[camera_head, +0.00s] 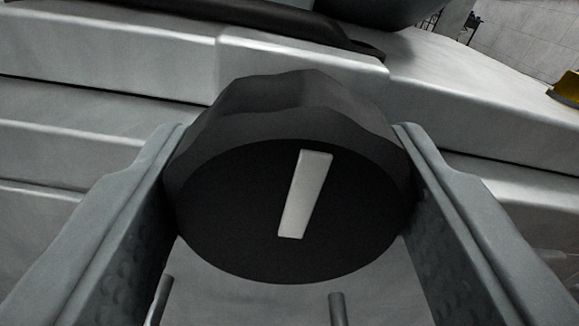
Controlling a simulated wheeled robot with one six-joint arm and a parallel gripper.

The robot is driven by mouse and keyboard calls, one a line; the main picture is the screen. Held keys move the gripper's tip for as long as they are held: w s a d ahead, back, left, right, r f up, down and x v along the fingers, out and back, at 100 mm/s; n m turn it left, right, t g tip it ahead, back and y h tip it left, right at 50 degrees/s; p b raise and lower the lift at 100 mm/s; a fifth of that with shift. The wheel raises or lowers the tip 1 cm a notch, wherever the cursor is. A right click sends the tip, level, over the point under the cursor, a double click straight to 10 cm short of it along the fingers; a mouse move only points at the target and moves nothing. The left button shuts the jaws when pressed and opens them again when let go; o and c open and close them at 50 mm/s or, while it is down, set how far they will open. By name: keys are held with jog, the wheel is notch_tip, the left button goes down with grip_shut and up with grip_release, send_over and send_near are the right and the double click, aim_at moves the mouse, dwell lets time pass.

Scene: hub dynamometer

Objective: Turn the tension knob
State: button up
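The tension knob (240,215) is a large black knob with a scalloped rim and a white pointer bar on its face. It fills the middle of the camera view. The bar leans a little, its top end to the right of its bottom end. My gripper (290,170) has its two grey fingers on either side of the knob. The left finger meets the knob's left edge and the right finger meets its right edge, with no clear gap showing. The rear of the knob, where it joins the machine, is hidden.
Pale grey machine panels (100,50) with ledges lie behind the knob. A dark bar (250,25) runs along the top. A yellow part (567,88) shows at the right edge. Two thin metal pins stick up at the bottom, between the fingers.

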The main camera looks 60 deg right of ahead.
jog(key=c, duration=0.3)
jog(key=shift+n, duration=0.3)
